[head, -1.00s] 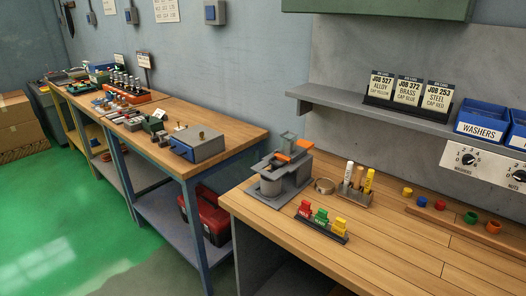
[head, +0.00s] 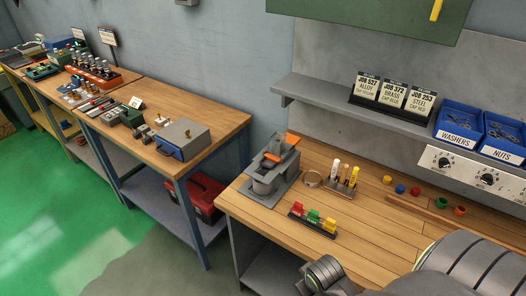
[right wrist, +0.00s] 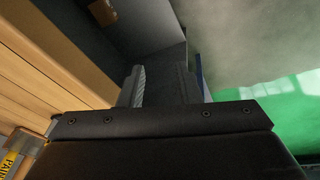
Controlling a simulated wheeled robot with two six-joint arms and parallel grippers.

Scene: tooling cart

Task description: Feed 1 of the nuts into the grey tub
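The blue bin labelled NUTS (head: 505,153) stands on the shelf at the right of the head view, with small grey metal pieces inside. My left gripper is in neither view.
A blue WASHERS bin (head: 456,135) adjoins the nuts bin. Below is a dial panel (head: 470,171). The wooden bench (head: 370,232) holds colored caps, a marker stand (head: 342,187) and colored tags (head: 313,221). Job cards (head: 393,93) stand on the shelf.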

